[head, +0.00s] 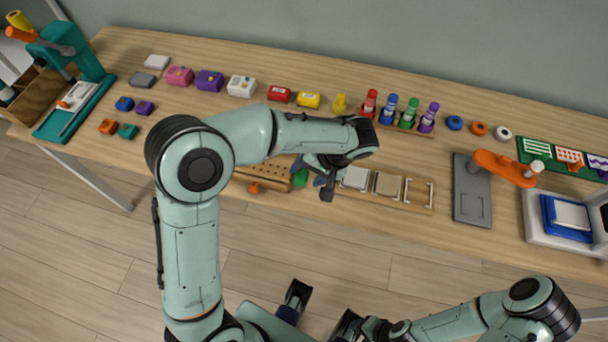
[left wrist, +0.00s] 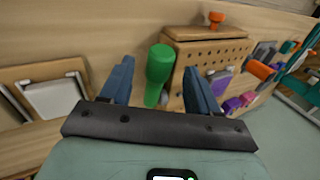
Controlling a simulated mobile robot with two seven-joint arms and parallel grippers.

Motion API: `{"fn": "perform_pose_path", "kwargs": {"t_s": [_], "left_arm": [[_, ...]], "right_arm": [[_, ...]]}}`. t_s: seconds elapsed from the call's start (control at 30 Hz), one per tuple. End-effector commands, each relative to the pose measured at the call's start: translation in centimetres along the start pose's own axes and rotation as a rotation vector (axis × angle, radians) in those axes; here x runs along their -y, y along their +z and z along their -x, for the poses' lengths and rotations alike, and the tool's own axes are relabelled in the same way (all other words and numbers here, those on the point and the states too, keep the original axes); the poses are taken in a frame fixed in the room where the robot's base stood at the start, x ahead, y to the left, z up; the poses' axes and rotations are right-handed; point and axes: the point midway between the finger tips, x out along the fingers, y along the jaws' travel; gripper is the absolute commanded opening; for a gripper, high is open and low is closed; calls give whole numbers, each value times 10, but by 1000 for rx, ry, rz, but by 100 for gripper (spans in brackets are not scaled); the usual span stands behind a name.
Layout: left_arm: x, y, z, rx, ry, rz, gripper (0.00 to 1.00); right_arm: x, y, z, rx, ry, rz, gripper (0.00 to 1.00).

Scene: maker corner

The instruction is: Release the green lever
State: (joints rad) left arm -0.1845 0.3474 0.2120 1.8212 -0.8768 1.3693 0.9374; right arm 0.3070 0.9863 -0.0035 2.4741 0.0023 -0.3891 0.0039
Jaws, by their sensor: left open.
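The green lever (left wrist: 158,72) has a rounded handle and stands beside a wooden box with rows of holes (left wrist: 215,55). In the left wrist view the lever is between the two blue fingers of my left gripper (left wrist: 157,68), with visible gaps on both sides. The fingers are open and do not appear to grip it. In the head view only a small part of the green lever (head: 300,178) shows beside my left gripper (head: 322,188); my arm hides part of the box. My right gripper (head: 345,325) is low at the bottom edge, away from the table, its jaws unclear.
A wooden board with pale panels and handles (head: 388,186) lies just right of my left gripper. A grey plate with an orange arm (head: 472,200) is farther right. Coloured blocks and bottles line the table's back. The table's front edge (head: 450,228) is close.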

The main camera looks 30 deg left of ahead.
Motion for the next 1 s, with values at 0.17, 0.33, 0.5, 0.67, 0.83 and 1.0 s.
{"fn": "perform_pose_path", "kwargs": {"t_s": [0.17,0.33,0.5,0.67,0.83,1.0], "left_arm": [[0,0,-22,2,-1,1,61],[0,0,-27,0,0,1,61],[0,0,-28,0,0,1,61],[0,0,-27,0,1,1,25],[0,0,-27,1,0,0,0],[2,0,-27,11,1,-4,0]], "right_arm": [[0,-1,-2,-3,-1,1,55],[0,-1,-2,-4,-1,1,55],[0,-1,-2,-4,-1,1,55],[0,-1,-2,-4,-1,1,55],[0,-1,-2,-4,-1,1,55],[1,0,1,-2,-1,1,55]]}}
